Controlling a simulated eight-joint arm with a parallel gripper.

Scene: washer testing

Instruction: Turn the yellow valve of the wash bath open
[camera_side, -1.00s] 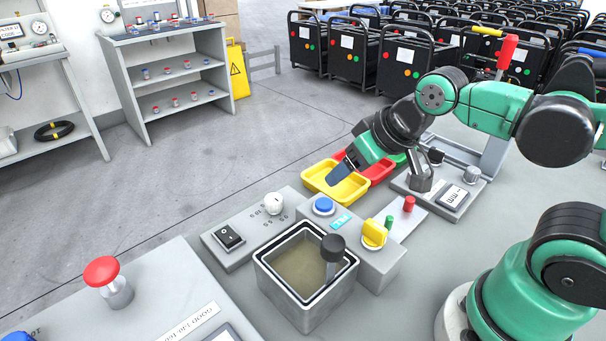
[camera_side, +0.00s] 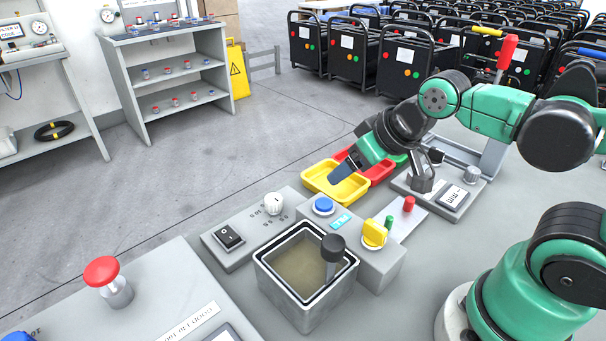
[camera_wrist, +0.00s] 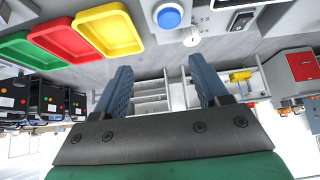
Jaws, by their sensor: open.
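The yellow valve is not visible in the wrist view.
Yellow (camera_side: 335,188), red (camera_side: 378,172) and green trays lie below and beside my gripper. A blue button (camera_side: 323,205), a green peg (camera_side: 389,221) and a red peg (camera_side: 408,204) stand near the valve. A white dial (camera_side: 272,203) and black switch (camera_side: 229,236) sit left of the bath.

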